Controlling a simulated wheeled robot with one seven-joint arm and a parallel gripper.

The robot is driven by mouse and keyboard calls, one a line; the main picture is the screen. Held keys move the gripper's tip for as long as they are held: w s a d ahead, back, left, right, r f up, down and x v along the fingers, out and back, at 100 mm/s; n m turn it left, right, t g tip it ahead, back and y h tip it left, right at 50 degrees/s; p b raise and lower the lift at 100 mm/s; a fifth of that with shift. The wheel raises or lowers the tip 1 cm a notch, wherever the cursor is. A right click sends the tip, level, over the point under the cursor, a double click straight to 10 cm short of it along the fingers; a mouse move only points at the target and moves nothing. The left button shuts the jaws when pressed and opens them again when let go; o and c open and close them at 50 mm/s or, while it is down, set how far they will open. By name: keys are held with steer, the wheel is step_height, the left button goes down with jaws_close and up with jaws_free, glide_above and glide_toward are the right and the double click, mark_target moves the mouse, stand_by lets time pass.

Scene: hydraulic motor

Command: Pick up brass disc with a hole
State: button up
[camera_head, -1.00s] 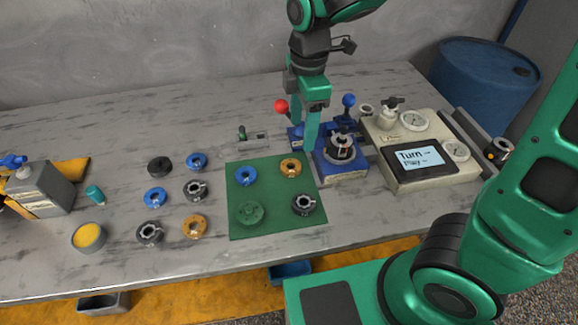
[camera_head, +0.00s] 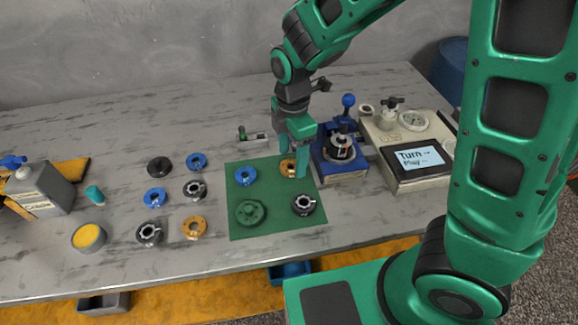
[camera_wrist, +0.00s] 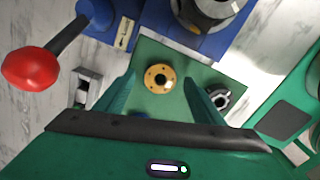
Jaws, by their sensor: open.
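A brass disc with a hole (camera_head: 289,168) lies flat on the green mat (camera_head: 270,205), near its top right corner. In the wrist view this brass disc (camera_wrist: 160,78) shows whole, between and below my two fingers. My gripper (camera_head: 295,172) is open and points down above the disc, its fingers hiding part of it in the head view. The fingers look apart from the disc, though the exact height is hard to tell. A second brass disc (camera_head: 194,227) lies on the bare table left of the mat.
The mat also holds a blue ring (camera_head: 245,176), a green disc (camera_head: 250,213) and a dark ring part (camera_head: 303,204). A blue fixture (camera_head: 341,168) stands close right of the gripper. A beige console (camera_head: 412,150) is farther right. Several loose rings lie left of the mat.

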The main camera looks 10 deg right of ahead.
steer(key=shift+f, duration=0.9)
steer(key=c, duration=1.3)
steer(key=shift+r, duration=0.1)
steer(key=shift+r, duration=0.7)
step_height(320, 180, up, 3)
steer(key=s+a+r, duration=0.6)
steer(key=s+a, duration=0.1)
steer(key=s, duration=0.2)
steer(key=shift+s+r, duration=0.2)
steer(key=shift+r, duration=0.05)
